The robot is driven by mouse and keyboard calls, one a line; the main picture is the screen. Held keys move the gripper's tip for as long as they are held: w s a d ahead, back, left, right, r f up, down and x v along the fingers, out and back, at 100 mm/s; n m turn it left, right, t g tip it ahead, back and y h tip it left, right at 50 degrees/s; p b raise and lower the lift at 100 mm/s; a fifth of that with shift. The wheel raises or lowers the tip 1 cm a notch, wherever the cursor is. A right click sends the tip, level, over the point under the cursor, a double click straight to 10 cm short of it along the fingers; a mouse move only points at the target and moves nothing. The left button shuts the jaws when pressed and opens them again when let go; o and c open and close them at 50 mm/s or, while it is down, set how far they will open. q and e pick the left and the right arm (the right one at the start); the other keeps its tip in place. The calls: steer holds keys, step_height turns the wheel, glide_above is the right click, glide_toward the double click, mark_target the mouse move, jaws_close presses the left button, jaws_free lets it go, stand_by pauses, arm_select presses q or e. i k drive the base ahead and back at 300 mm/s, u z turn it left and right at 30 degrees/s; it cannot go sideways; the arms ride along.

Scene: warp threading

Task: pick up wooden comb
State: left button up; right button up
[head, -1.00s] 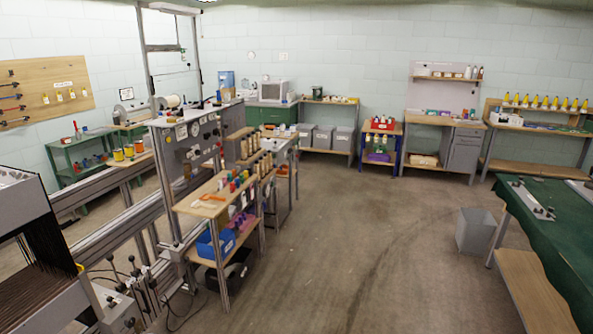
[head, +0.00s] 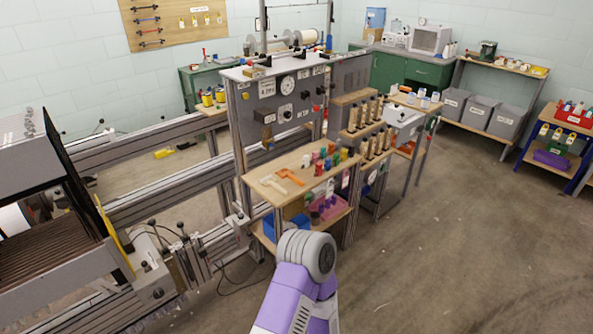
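A small pale wooden piece (head: 272,184), which may be the wooden comb, lies at the left end of the top shelf of a wooden cart (head: 262,197). It is too small here to make out any teeth. An orange tool (head: 291,177) lies just to its right on the same shelf. A purple and grey link of my arm rises from the bottom middle, in front of the cart's lower part. Neither of my grippers is in view.
Coloured spools (head: 326,158) stand on the shelf right of the orange tool. A blue bin (head: 296,221) sits below. A loom frame with rails (head: 160,150) fills the left side. Open floor (head: 440,230) lies to the right.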

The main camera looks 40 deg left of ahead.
mark_target(269, 180)
steer(key=u, duration=0.7)
steer(key=i, duration=1.9)
steer(key=u, duration=0.9)
